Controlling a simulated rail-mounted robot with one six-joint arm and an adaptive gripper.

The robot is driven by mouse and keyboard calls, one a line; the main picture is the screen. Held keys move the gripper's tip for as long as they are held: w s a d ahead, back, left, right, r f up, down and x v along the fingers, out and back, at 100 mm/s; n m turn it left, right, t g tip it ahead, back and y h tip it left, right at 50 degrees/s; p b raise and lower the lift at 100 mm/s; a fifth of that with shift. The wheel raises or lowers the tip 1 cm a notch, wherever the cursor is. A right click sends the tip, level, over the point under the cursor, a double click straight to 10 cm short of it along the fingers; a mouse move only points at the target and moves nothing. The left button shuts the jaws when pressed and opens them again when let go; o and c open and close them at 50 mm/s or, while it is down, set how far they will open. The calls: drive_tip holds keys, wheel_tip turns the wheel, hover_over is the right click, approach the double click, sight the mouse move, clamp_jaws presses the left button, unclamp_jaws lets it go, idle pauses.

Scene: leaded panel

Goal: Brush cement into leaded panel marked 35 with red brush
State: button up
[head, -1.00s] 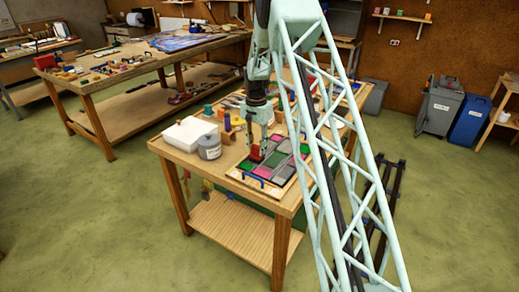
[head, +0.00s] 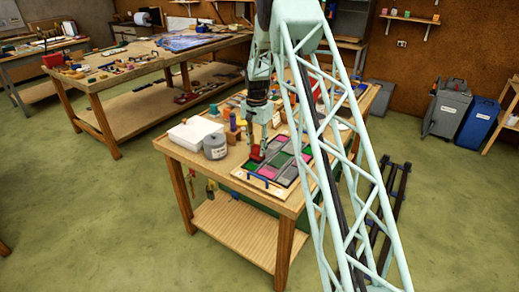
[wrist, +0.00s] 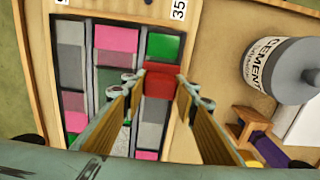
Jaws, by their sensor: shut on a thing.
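The leaded panel (head: 282,162), with pink, green and grey panes, lies on the small wooden bench. In the wrist view the panel (wrist: 71,92) fills the left half, with the label 35 (wrist: 179,10) beside its upper edge. My gripper (head: 259,148) points down over the panel's left side. In the wrist view my gripper (wrist: 163,85) is shut on the red brush (wrist: 158,83), whose red block shows between the fingertips, over the column with the green pane. The brush's bristles are hidden, so I cannot tell whether they touch the panel. The grey cement tub (wrist: 285,70) stands beside the panel.
A white box (head: 193,131) stands left of the cement tub (head: 215,147). A wooden block holder (wrist: 250,128) with a purple item is close to my gripper. A blue handle (head: 259,180) is at the panel's front edge.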

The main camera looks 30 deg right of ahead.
drive_tip(key=shift+w+a, duration=0.55)
drive_tip(key=shift+a, duration=0.25)
drive_tip(key=shift+s+d, duration=0.1)
drive_tip(key=shift+s+d+b, duration=0.15)
drive_tip(key=shift+s+d, duration=0.15)
drive_tip(key=shift+s, duration=0.35)
drive_tip(key=shift+s+d+b, duration=0.15)
drive_tip(key=shift+s+d, duration=0.1)
drive_tip(key=shift+s, duration=0.35)
drive_tip(key=shift+r, duration=0.1)
drive_tip(key=shift+r+p, duration=1.2)
drive_tip(key=shift+r, duration=1.7)
drive_tip(key=shift+a, duration=0.1)
